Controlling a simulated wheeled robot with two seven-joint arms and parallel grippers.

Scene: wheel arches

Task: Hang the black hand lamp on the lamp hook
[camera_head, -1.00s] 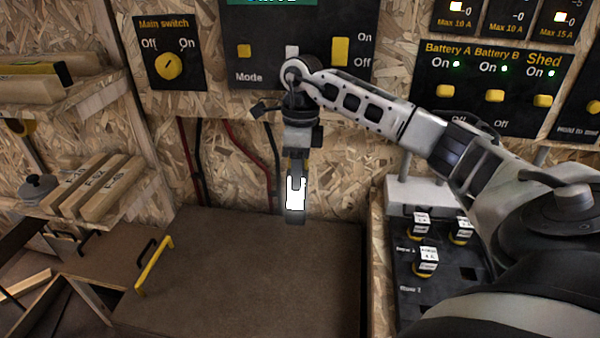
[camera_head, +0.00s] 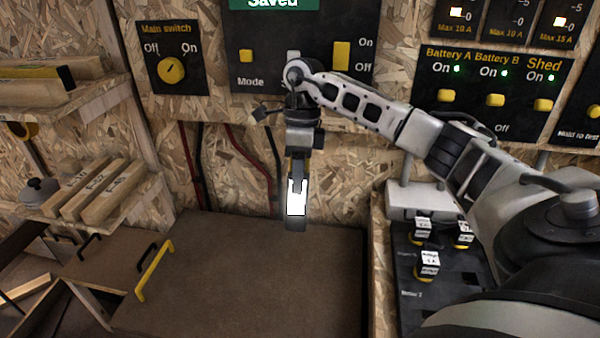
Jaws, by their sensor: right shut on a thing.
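The black hand lamp (camera_head: 296,212) hangs upright below my right gripper (camera_head: 298,178), with a bright white lit panel facing me. My right gripper points down and is shut on the lamp's upper part. The lamp is in front of the chipboard wall, above the brown bench top. I cannot make out the lamp hook. My left gripper is not in view.
Switch panels (camera_head: 172,58) line the wall behind and above my right gripper. A black rack with yellow-based plugs (camera_head: 427,264) stands at the right. A yellow handle (camera_head: 155,270) and shelves with wooden blocks (camera_head: 105,190) are at the left. The bench top (camera_head: 240,275) is clear.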

